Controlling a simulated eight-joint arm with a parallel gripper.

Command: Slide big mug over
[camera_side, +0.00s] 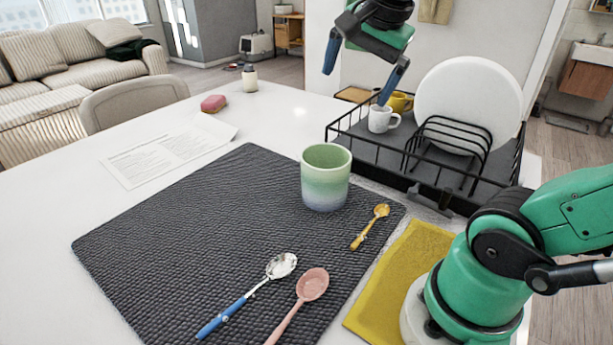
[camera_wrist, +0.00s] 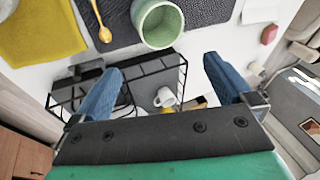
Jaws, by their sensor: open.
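The big mug (camera_side: 326,178) is a green cup fading to a bluish base. It stands upright near the back right of the dark textured mat (camera_side: 190,235). In the wrist view the big mug (camera_wrist: 158,22) shows at the top, with its open rim facing me. My gripper (camera_side: 365,82) is open and empty, raised above the dish rack, behind and to the right of the big mug. In the wrist view its two blue fingers (camera_wrist: 163,80) are spread wide, with the rack and a small white mug (camera_wrist: 165,97) seen between and below them.
The black dish rack (camera_side: 440,187) holds a white plate (camera_side: 468,100), a white mug (camera_side: 383,118) and a yellow mug (camera_side: 401,102). A blue-handled spoon (camera_side: 246,295), a pink spoon (camera_side: 310,287) and a small yellow spoon (camera_side: 371,225) lie on the mat. A yellow cloth (camera_side: 400,275) lies beside it. The mat's left is clear.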

